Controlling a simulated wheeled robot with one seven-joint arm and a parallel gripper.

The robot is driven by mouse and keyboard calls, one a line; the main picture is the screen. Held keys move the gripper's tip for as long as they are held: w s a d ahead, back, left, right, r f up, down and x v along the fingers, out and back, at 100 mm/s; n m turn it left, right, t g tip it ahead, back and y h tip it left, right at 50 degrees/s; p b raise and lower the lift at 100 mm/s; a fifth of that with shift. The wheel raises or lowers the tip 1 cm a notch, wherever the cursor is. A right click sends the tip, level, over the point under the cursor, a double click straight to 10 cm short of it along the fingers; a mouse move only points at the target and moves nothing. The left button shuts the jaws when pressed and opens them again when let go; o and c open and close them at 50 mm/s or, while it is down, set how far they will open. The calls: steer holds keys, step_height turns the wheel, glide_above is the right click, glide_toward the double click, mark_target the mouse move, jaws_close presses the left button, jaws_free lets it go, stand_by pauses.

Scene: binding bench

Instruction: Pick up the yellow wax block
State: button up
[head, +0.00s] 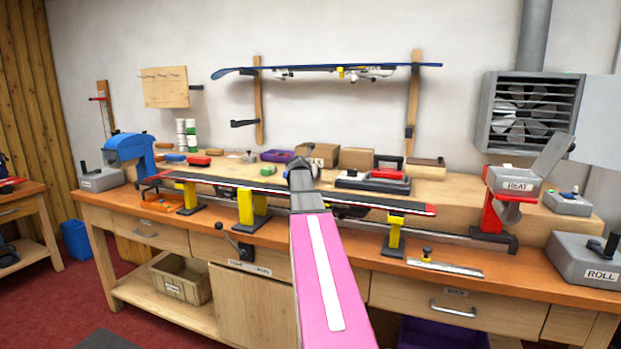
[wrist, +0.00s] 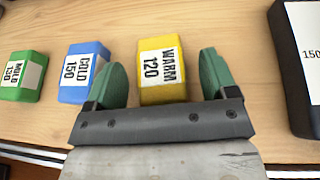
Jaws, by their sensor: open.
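The yellow wax block (wrist: 162,86) lies on a light wooden surface in the wrist view, with a white label reading WARM 120. My gripper (wrist: 160,72) is open, with one green finger on each side of the block. In the head view my gripper (head: 302,166) reaches over the bench toward the raised back shelf. I cannot make out the yellow block there.
Left of the yellow block are a blue block (wrist: 84,72) labelled COLD 150 and a green block (wrist: 24,76). A black object (wrist: 300,70) stands at the right. A ski (head: 225,184) on yellow supports runs along the bench in front of the shelf.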

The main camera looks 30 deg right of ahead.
steer(key=c, duration=1)
steer(key=shift+r, duration=0.1)
